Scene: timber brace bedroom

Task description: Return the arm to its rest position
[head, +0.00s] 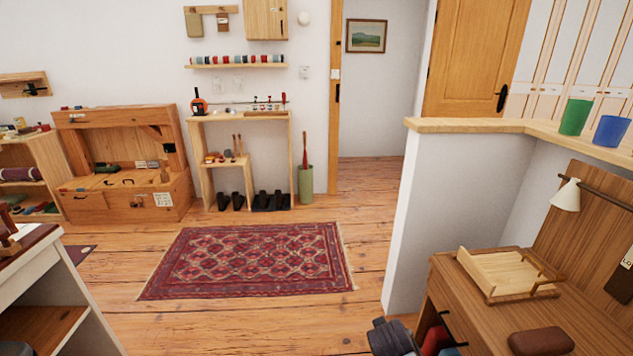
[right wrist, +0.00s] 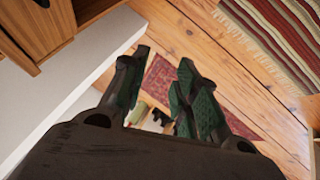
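My right gripper (right wrist: 160,85) shows in the right wrist view. Its two dark fingers with green pads stand apart, with nothing between them. The floor and part of a red rug show beyond the gap, well away from the fingers. In the head view no gripper fingers can be made out. A dark grey rounded part at the bottom edge, beside the wooden desk (head: 590,325), looks like my right arm, but I cannot be sure. My left gripper is in neither view.
The desk carries a wooden tray (head: 480,282) and a brown case (head: 541,341). A white half wall (head: 440,190) with a wooden top stands behind it. A white shelf unit (head: 45,270) is at left. The patterned rug (head: 255,260) lies on open floor between.

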